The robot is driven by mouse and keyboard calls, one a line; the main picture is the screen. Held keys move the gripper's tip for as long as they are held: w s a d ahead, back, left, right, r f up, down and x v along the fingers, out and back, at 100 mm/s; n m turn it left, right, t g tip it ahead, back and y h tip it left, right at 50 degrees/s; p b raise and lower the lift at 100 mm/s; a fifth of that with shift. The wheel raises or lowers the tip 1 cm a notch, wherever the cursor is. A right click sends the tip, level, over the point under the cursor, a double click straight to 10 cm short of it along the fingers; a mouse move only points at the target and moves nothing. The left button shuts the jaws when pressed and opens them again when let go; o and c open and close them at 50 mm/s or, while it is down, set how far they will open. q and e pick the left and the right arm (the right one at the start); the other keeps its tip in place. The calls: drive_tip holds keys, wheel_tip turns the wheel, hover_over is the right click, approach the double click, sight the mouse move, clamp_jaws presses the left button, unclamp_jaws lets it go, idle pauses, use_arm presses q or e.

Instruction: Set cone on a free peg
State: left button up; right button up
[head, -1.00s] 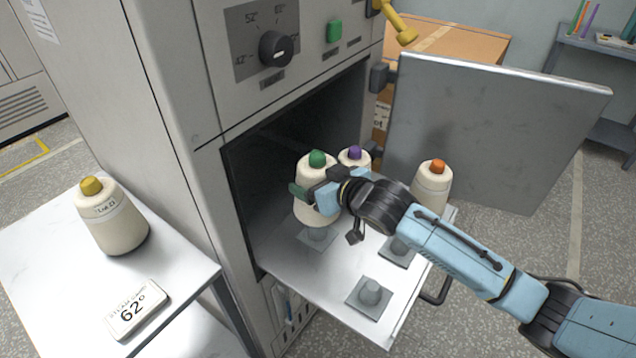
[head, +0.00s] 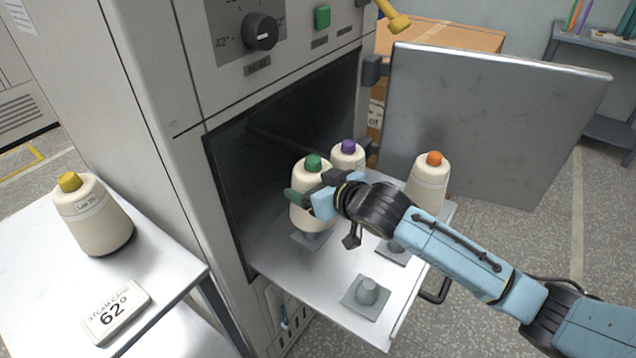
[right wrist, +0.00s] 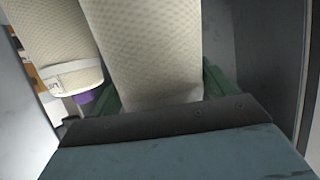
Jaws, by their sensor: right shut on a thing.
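My right gripper (head: 318,200) is shut on a cream cone with a green tip (head: 313,163). It holds the cone upright over a peg plate (head: 311,239) at the tray's left. Part of the peg shows below the cone's base; whether they touch I cannot tell. The cone's pale side fills the middle of the right wrist view (right wrist: 150,50). On the tray (head: 335,262), a front peg (head: 367,289) is bare. Another peg (head: 396,246) behind it also looks bare, partly hidden by my arm. A purple-tipped cone (head: 348,148) and an orange-tipped cone (head: 434,160) stand farther back.
The tray juts from the open chamber of a grey cabinet (head: 190,100). Its open door (head: 490,120) stands at the right.

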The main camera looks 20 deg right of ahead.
use_arm(q)
drive_tip(key=shift+s+a+f, duration=0.1)
drive_tip(key=shift+a+f, duration=0.15)
drive_tip(key=shift+f, duration=0.05)
use_arm(e)
drive_tip(key=shift+a+f, duration=0.2)
drive_tip(key=shift+f, duration=0.1)
use_arm(q)
drive_tip(key=shift+g+p, duration=0.3)
drive_tip(key=shift+p, duration=0.15)
use_arm(e)
drive_tip(key=shift+a, duration=0.3)
use_arm(q)
drive_tip(key=shift+w+r+p, duration=0.2)
drive_tip(key=shift+r+p, duration=0.1)
drive_tip(key=shift+p, duration=0.35)
use_arm(e)
drive_tip(key=shift+a+r, duration=0.1)
drive_tip(key=shift+r, duration=0.1)
drive_tip(key=shift+f, duration=0.15)
use_arm(q)
drive_tip(key=shift+f+b, duration=0.2)
drive_tip(key=shift+b, duration=0.2)
use_arm(e)
drive_tip(key=shift+f, duration=1.4)
use_arm(q)
drive_tip(key=shift+s, duration=0.1)
